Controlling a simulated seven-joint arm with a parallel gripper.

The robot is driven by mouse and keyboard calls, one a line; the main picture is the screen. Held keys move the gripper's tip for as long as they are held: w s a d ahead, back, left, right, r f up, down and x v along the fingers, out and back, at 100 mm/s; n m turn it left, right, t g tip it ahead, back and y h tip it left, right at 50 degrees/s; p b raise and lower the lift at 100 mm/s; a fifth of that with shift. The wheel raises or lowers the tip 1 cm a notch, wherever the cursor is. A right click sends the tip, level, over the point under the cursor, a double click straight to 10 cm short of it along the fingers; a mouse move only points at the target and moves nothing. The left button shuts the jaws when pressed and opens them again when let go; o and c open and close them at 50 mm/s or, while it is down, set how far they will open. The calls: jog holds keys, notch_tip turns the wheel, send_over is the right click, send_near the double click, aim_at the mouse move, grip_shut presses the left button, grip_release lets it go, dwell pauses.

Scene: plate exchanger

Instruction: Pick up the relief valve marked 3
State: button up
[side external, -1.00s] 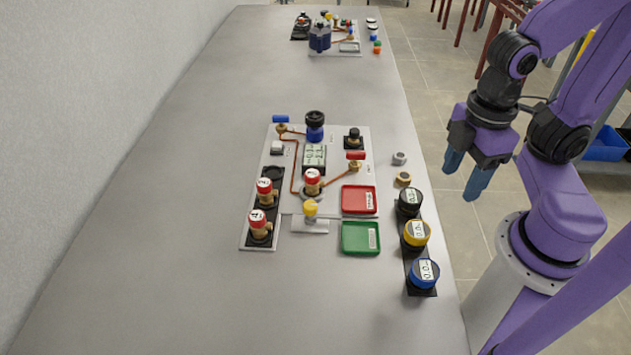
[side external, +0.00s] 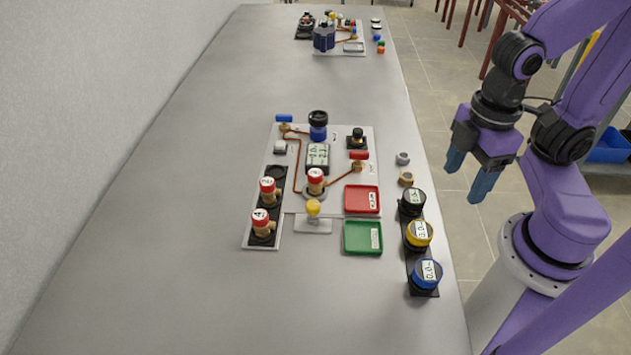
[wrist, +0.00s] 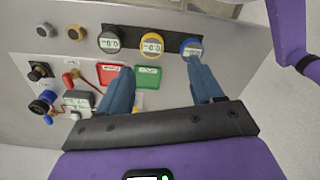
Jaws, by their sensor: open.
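Three relief valves with red-and-white caps and brass bodies show in the side view. One stands in the black rack at the left, the upper valve (side external: 268,190). The lower rack valve (side external: 262,225) has a cap mark that looks like 4. A third valve (side external: 315,181) stands on the middle of the board. The marks are too small for me to tell which is 3. My gripper (side external: 468,180) is open and empty, off the table's right edge, well right of the valves. In the wrist view my gripper (wrist: 160,70) has its two blue fingers apart; I cannot make out the valves there.
A red tray (side external: 361,199) and a green tray (side external: 362,238) lie right of the valves. Several round gauges stand along the right edge, including a yellow one (side external: 418,234). A yellow-knobbed part (side external: 313,209) stands just before the middle valve. The front-left table is clear.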

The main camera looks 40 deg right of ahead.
jog(key=n+t+h, duration=0.8)
jog(key=n+h, duration=0.4)
jog(key=n, duration=0.1)
send_near(313, 179)
jog(key=x, duration=0.9)
jog(key=shift+d, duration=0.2)
grip_shut()
